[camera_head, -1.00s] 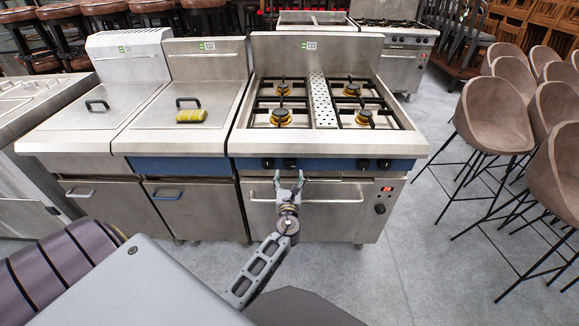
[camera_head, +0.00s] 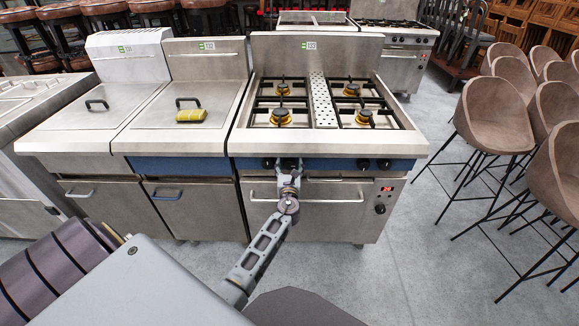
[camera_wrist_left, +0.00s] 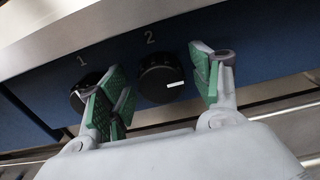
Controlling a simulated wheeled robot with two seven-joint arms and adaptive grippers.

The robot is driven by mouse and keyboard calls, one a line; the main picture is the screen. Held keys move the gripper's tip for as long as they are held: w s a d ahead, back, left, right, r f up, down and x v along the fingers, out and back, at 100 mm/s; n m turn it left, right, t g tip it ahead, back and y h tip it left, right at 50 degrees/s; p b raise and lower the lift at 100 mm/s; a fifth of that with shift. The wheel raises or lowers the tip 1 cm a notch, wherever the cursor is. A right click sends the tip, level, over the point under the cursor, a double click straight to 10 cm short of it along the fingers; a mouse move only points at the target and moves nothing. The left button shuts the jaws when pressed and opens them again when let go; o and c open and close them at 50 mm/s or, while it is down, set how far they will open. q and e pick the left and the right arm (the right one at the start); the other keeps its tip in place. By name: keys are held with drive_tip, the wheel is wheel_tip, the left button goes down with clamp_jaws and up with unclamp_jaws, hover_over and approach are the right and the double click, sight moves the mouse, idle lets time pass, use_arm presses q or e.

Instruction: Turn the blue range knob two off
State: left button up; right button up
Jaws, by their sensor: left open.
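The range (camera_head: 410,145) has a blue front panel with black knobs. In the left wrist view, knob two (camera_wrist_left: 160,82) is a round black knob under the white "2". In the head view, my left gripper (camera_head: 288,164) is at the panel and largely covers knob two. My right gripper is not in view.
More knobs (camera_head: 363,163) are on the panel to the right. The oven handle (camera_head: 335,199) runs below the panel. Two lidded units (camera_head: 185,115) adjoin the range on the left. Brown stools (camera_head: 495,115) stand right, with clear floor (camera_head: 440,270) in front of them.

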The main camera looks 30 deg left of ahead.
use_arm(q)
drive_tip(key=shift+c, duration=0.3)
drive_tip(key=c, duration=1)
